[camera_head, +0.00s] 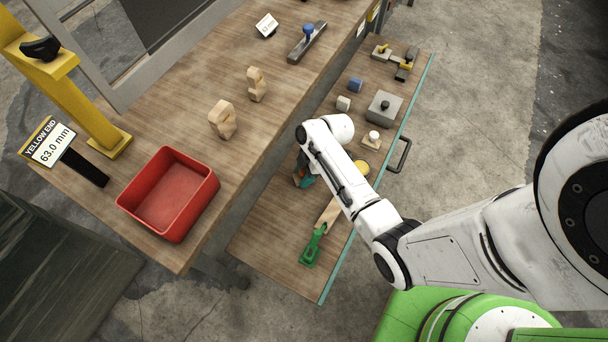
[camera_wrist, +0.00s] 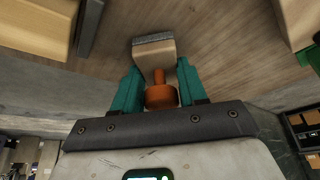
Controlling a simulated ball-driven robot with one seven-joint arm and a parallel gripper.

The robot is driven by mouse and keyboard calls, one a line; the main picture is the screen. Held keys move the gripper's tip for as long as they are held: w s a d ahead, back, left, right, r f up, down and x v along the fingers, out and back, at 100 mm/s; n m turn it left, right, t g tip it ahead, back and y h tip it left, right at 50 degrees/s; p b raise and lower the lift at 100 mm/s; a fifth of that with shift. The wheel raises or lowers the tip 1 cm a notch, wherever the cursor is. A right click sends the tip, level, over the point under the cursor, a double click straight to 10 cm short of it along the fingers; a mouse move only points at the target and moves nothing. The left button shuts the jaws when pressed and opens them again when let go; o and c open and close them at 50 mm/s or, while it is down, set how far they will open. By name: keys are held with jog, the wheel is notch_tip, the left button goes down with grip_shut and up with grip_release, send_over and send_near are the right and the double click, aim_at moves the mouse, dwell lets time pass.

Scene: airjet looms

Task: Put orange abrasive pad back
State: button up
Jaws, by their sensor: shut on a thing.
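The orange abrasive pad (camera_wrist: 155,52) shows in the wrist view as a pale block with a grey strip along its far edge and an orange knob (camera_wrist: 161,95). My gripper (camera_wrist: 160,88) is shut on the knob, with one teal finger on each side. In the head view my gripper (camera_head: 304,180) is low over the open wooden drawer (camera_head: 262,236), near its bench side. My arm hides most of the gripper and the pad there. I cannot tell whether the pad touches the drawer's surface.
A green-handled tool (camera_head: 313,246) lies nearby in the drawer, with a yellow round piece (camera_head: 361,167) and a grey block (camera_head: 383,108) farther back. The bench above holds a red bin (camera_head: 168,194) and two wooden pieces (camera_head: 222,119). The drawer's near left is bare.

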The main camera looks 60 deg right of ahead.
jog(key=shift+f, duration=0.25)
jog(key=shift+f, duration=0.15)
jog(key=o, duration=0.9)
jog(key=p+v, duration=0.2)
jog(key=v, duration=0.9)
jog(key=s+a+r+m+h, duration=0.1)
jog(key=s+a+r+m, duration=0.1)
jog(key=s+a+m, duration=0.1)
jog(key=s+a+r+m+g+h, duration=0.1)
jog(key=s+a+r+m, duration=0.2)
jog(key=a, duration=0.3)
jog(key=s+a+r+m+g+h, duration=0.1)
jog(key=s+a+r+m, duration=0.2)
jog(key=s+a, duration=0.2)
jog(key=shift+a+m, duration=0.2)
jog(key=shift+m, duration=0.2)
